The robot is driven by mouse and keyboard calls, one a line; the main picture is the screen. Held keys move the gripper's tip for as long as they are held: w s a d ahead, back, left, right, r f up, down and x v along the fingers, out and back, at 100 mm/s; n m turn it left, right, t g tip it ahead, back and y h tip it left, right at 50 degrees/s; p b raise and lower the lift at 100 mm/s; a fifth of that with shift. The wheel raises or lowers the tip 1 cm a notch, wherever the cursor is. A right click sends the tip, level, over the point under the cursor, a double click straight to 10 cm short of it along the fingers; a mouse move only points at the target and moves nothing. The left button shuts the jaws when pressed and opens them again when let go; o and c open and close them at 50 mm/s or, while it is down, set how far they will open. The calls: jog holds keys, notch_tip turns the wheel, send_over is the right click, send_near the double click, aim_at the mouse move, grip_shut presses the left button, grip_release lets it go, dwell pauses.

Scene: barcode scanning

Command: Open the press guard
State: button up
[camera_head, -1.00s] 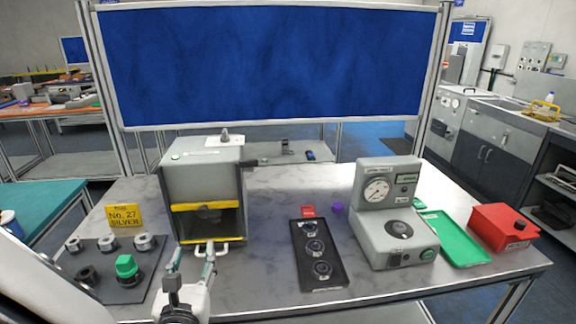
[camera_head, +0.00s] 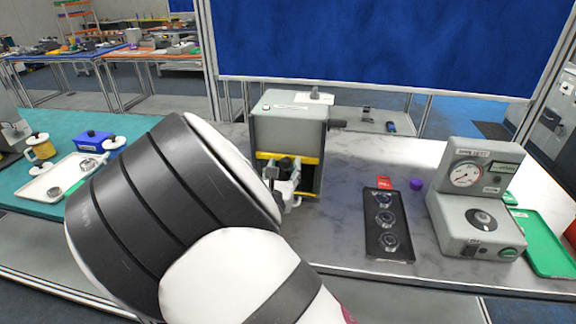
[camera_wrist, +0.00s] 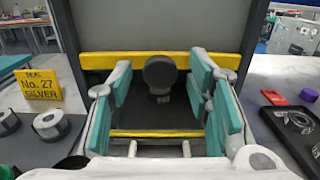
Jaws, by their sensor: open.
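The press (camera_head: 288,128) is a grey box on the table, with a dark front opening edged in yellow. It also fills the middle of the wrist view (camera_wrist: 155,25). The guard's yellow upper bar (camera_wrist: 115,62) and lower yellow bar (camera_wrist: 150,133) cross the opening. A pale handle (camera_wrist: 158,149) shows just below the lower bar. My gripper (camera_wrist: 160,82) is open and empty, its teal-padded fingers apart in front of the opening. In the head view my gripper (camera_head: 284,180) overlaps the press front. I cannot tell whether it touches the guard.
A black tray with round parts (camera_head: 388,255) and a grey gauge device (camera_head: 470,205) stand to the right. A green tray (camera_head: 545,243) lies farther right. A yellow sign (camera_wrist: 40,88) and metal rings (camera_wrist: 50,124) are left of the press. Bare tabletop lies between press and black tray.

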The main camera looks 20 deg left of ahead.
jog(key=shift+c, duration=0.3)
grip_shut()
notch_tip(320, 180, up, 10)
jog(key=p, duration=0.3)
jog(key=shift+r, duration=0.1)
jog(key=shift+o, duration=0.3)
grip_release()
jog(key=v, duration=0.7)
jog(key=shift+s, duration=0.2)
